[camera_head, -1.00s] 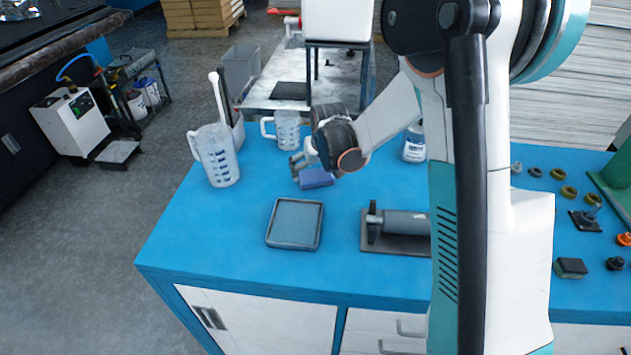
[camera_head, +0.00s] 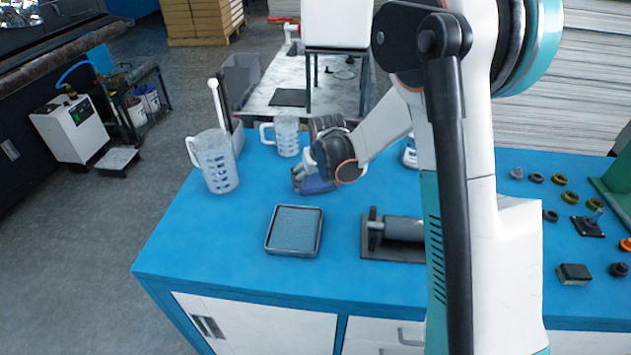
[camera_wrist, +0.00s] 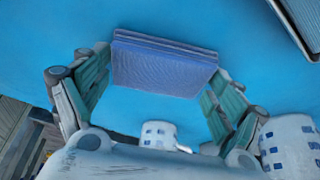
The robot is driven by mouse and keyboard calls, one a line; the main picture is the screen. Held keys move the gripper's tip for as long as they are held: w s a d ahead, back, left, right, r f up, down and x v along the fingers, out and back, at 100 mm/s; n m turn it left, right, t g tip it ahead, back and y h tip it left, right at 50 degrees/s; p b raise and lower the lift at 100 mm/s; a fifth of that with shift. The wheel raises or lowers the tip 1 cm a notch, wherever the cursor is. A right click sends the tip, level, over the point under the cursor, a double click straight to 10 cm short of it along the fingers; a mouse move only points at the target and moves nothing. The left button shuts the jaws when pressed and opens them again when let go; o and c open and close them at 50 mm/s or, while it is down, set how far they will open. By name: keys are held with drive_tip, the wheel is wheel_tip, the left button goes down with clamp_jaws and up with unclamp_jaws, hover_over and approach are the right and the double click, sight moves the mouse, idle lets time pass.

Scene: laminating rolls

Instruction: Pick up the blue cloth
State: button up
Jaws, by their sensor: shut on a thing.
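The blue cloth (camera_wrist: 160,66) is a folded, dark blue stack. In the wrist view it lies between the two green-padded fingers of my gripper (camera_wrist: 158,88), which is shut on it. In the head view the cloth (camera_head: 318,186) shows under my gripper (camera_head: 310,182), partly hidden by the fingers and wrist. It is low at the blue tabletop (camera_head: 220,255); I cannot tell whether it touches the surface.
Clear measuring jugs (camera_head: 215,165) and (camera_head: 285,135) stand left of and behind my gripper. A square grey tray (camera_head: 271,250) and a roller on a dark plate (camera_head: 402,229) lie in front. Small knobs and rings (camera_head: 558,181) lie at the right. The tabletop's left front is bare.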

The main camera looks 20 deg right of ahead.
sight(316, 182)
wheel_tip(316, 182, up, 20)
drive_tip(key=p, duration=0.6)
